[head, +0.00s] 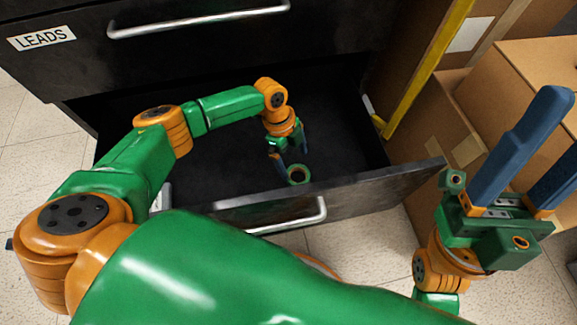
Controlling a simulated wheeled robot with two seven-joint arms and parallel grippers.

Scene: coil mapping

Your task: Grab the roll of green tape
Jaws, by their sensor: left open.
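The roll of green tape (299,174) lies in the open black drawer (345,210), near the inside of its front panel. My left gripper (290,160) reaches down into the drawer from above, just at the roll. Its fingers are open around or beside the roll's far edge; I cannot tell whether they touch it. My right gripper (545,140) is at the right, raised outside the drawer, its two blue fingers apart and pointing up, with nothing between them.
The drawer's front has a metal handle (275,218). Above it is a closed drawer with a handle (200,20) and a "LEADS" label (41,38). Cardboard boxes (515,85) stand at the right, near a yellow post (428,65). The rest of the drawer looks empty.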

